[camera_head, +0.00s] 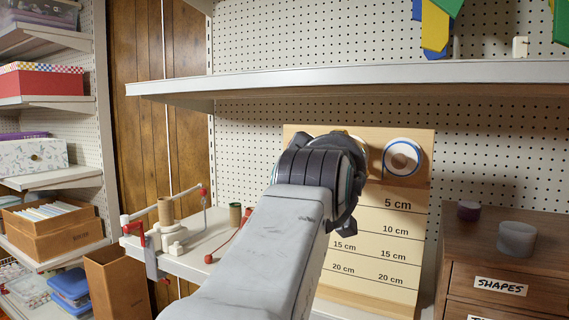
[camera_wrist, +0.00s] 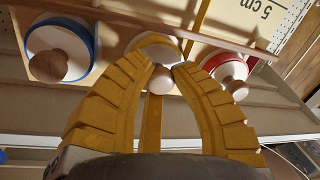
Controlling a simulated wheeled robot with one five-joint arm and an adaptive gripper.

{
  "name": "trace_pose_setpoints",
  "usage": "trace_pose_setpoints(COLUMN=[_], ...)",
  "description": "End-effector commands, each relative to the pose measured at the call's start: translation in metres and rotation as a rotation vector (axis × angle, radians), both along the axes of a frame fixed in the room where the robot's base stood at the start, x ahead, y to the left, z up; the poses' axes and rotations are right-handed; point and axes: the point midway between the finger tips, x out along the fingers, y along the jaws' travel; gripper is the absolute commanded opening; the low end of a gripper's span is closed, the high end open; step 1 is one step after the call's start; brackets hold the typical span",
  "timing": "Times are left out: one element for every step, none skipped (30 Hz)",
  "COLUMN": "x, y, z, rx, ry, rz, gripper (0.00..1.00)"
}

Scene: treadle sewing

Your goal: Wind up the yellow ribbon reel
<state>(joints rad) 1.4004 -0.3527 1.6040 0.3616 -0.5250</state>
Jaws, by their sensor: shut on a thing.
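The yellow ribbon reel (camera_wrist: 152,48) is a pale disc with a yellow rim and a small wooden knob (camera_wrist: 160,82). My gripper (camera_wrist: 162,68) has yellow ribbed fingers, and its tips are closed on the knob from both sides. A yellow ribbon (camera_wrist: 196,28) runs from near the reel towards the picture's top edge. Another narrow yellow strip shows between the fingers; I cannot tell what it is. In the head view my arm and wrist hide most of the yellow reel and the fingertips.
The blue reel (camera_wrist: 60,48) and red reel (camera_wrist: 226,68) flank the yellow one. The measuring board (camera_head: 400,225) carries centimetre marks. A white shelf (camera_head: 350,80) runs above my arm. A drawer cabinet (camera_head: 515,285) stands right; a clamped winder (camera_head: 172,236) stands left.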

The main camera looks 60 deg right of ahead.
Motion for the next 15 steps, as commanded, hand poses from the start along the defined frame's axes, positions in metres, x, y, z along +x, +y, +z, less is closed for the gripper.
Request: trace_pose_setpoints(x=[-0.0003, -0.0005, -0.0006, -0.0008, -0.001, -0.0012, -0.0012, -0.0013, -0.0013, -0.0014, -0.0015, -0.0015, -0.0016, -0.0015, -0.0015], y=[-0.0008, -0.001, -0.001, -0.001, -0.0009, -0.0008, -0.0007, -0.0007, -0.0007, -0.0007, -0.0008, -0.0007, -0.0007, -0.0008, -0.0008], z=[-0.0007, -0.0015, -0.0014, -0.0015, -0.0014, -0.0009, -0.0005, -0.0002, -0.0001, -0.0001, 0.0001, 0.0001, 0.0001, 0.0001, 0.0001], rx=[0.001, 0.002, 0.0, 0.001, 0.001, 0.001, 0.0, 0.0, 0.0, 0.001, 0.001, 0.001, 0.001, 0.001, 0.001], ry=[0.04, 0.062, 0.088, 0.104, 0.118, 0.132, 0.139, 0.145, 0.149, 0.151, 0.151, 0.151, 0.15, 0.15, 0.15], rz=[0.001, 0.001, 0.002, 0.003, 0.003, 0.004, 0.004, 0.004, 0.004, 0.004, 0.004, 0.004, 0.004, 0.004, 0.004], gripper=[0.0, 0.0, 0.0, 0.0, 0.0, 0.0, 0.0, 0.0, 0.0, 0.0, 0.0, 0.0, 0.0, 0.0, 0.0])
